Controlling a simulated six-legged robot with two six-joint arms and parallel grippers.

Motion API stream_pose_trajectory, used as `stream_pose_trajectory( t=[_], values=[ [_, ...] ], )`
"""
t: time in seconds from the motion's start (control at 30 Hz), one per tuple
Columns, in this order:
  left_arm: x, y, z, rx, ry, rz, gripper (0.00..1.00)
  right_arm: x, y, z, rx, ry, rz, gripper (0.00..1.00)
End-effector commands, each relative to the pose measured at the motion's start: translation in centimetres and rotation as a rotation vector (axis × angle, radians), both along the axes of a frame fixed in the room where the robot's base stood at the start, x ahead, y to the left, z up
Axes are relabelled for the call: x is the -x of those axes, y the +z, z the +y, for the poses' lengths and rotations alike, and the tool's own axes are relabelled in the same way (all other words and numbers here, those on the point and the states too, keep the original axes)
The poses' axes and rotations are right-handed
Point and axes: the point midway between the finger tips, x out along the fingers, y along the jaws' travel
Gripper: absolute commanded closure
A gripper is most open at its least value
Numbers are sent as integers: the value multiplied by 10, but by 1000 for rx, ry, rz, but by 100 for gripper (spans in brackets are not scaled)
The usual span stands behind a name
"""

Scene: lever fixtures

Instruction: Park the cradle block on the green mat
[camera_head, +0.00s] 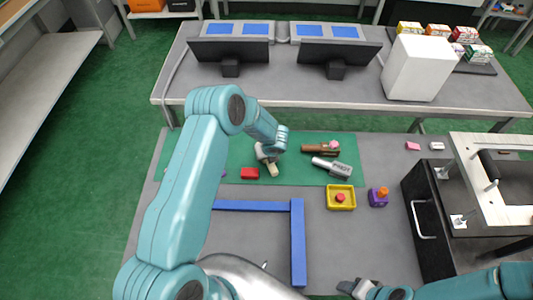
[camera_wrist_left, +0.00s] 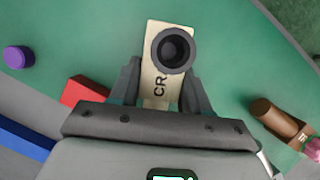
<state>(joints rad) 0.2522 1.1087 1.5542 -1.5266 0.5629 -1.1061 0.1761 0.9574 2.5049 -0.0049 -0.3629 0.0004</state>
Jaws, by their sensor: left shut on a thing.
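The cradle block (camera_wrist_left: 155,90) is beige, with the letters "CR" visible and a dark round socket on top. In the wrist view it sits between the two fingers of my left gripper (camera_wrist_left: 163,82), which is shut on it. In the head view, my left gripper (camera_head: 266,157) points down over the green mat (camera_head: 215,160), and the beige block (camera_head: 272,170) shows below it. I cannot tell whether the block touches the mat. The mat also fills much of the wrist view (camera_wrist_left: 95,35). My right gripper (camera_head: 357,287) is low in the head view, away from the mat; its jaws are unclear.
A red block (camera_head: 250,173) lies left of the cradle block. A brown cylinder (camera_head: 318,149) and a grey labelled tool (camera_head: 335,167) lie right. A yellow tray (camera_head: 341,208), purple block (camera_head: 378,198) and blue bars (camera_head: 298,240) are nearer.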

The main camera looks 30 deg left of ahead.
Motion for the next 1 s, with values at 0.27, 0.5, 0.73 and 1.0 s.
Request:
stream_pose_trajectory(
  t=[0.27,0.5,0.73,1.0],
  values=[
    [-1,-3,0,-1,1,-2,88,0,-1,0,0,0,0,48],
    [0,-5,0,-1,0,-2,28,0,-5,0,0,0,0,48],
    [-1,-5,0,-1,0,-2,28,0,-5,0,0,0,0,48],
    [3,20,-7,-2,-1,-5,28,0,-1,0,0,0,0,48]
  ],
)
